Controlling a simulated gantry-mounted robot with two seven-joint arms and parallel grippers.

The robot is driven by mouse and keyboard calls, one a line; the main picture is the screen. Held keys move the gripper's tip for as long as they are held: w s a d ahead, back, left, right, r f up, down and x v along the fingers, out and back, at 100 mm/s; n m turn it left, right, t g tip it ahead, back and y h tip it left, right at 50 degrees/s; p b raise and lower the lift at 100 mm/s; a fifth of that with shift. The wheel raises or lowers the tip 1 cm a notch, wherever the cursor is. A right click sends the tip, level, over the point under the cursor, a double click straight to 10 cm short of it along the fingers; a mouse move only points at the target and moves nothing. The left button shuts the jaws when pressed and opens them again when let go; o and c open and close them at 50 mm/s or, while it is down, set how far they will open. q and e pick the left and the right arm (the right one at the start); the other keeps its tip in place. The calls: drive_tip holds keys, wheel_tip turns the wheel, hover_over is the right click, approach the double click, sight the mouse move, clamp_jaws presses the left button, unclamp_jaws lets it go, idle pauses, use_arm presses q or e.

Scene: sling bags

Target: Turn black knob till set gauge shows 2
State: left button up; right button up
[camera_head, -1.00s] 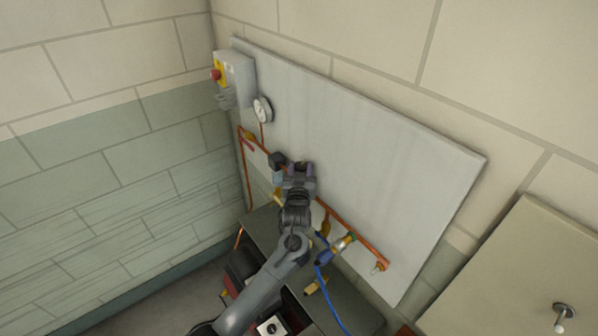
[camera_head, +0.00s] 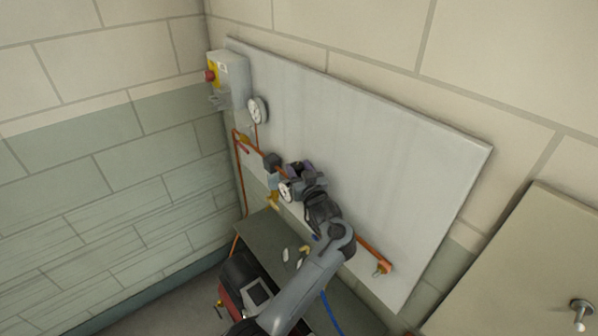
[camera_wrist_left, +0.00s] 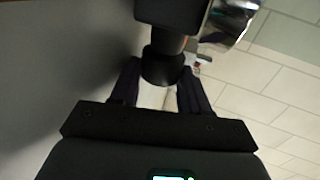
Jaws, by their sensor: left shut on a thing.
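The black knob (camera_wrist_left: 163,65) is a short dark cylinder below a black regulator body (camera_wrist_left: 172,10) in the left wrist view. My left gripper (camera_wrist_left: 160,85) has one finger on each side of the knob and is shut on it. In the head view the left gripper (camera_head: 288,178) is at the copper pipe on the grey panel and hides the knob. A small round white-faced gauge (camera_head: 285,190) shows beside the gripper; its reading is too small to tell. A chrome rim (camera_wrist_left: 232,18) shows beside the regulator in the wrist view. My right gripper is out of view.
A larger gauge (camera_head: 258,110) and a grey box with a red button (camera_head: 210,75) are at the panel's upper left. A copper pipe (camera_head: 374,252) runs along the panel's lower edge. A dark bench (camera_head: 262,232) stands below. The panel's upper part (camera_head: 370,130) is clear.

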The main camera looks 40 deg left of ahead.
use_arm(q)
drive_tip(key=shift+f, duration=0.1)
drive_tip(key=o, duration=0.8)
drive_tip(key=shift+o, duration=1.3)
drive_tip(key=shift+s+a, duration=0.1)
drive_tip(key=shift+d, duration=0.2)
